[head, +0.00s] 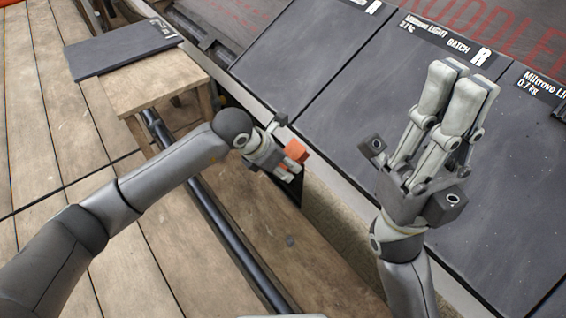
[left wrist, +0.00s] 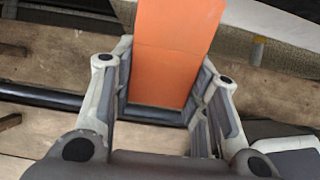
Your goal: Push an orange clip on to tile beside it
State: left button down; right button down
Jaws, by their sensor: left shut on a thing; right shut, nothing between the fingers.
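An orange clip (head: 294,150) is held between the fingers of my left gripper (head: 289,164), near the lower edge of the dark tiles. In the left wrist view the clip (left wrist: 175,50) fills the gap between the fingers as a broad orange block. My left gripper is shut on it. The dark tile beside it (head: 345,120) lies on the slope and carries a white-lettered label at its top; I cannot tell whether the clip touches it. My right gripper (head: 466,75) is shut and empty, its fingers together above the tiles at the right.
A wooden stool (head: 155,80) holds a loose dark tile (head: 120,48) at the upper left. A dark rail (head: 215,222) runs across the wooden planks (head: 185,265). Other dark tiles (head: 285,50) lie alongside on the slope.

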aim_at(294, 149)
pick_arm(q)
jog(key=shift+w+d+r, duration=0.6)
jog(key=shift+d+r, duration=0.05)
jog(key=shift+d, duration=0.2)
jog(key=shift+w+d+r, duration=0.6)
jog(key=shift+d+r, duration=0.05)
jog(key=shift+d, duration=0.2)
dwell(2.5)
jog(key=c, duration=0.7)
grip_release()
jog(key=shift+c, duration=0.2)
jog(key=shift+a+f, duration=0.1)
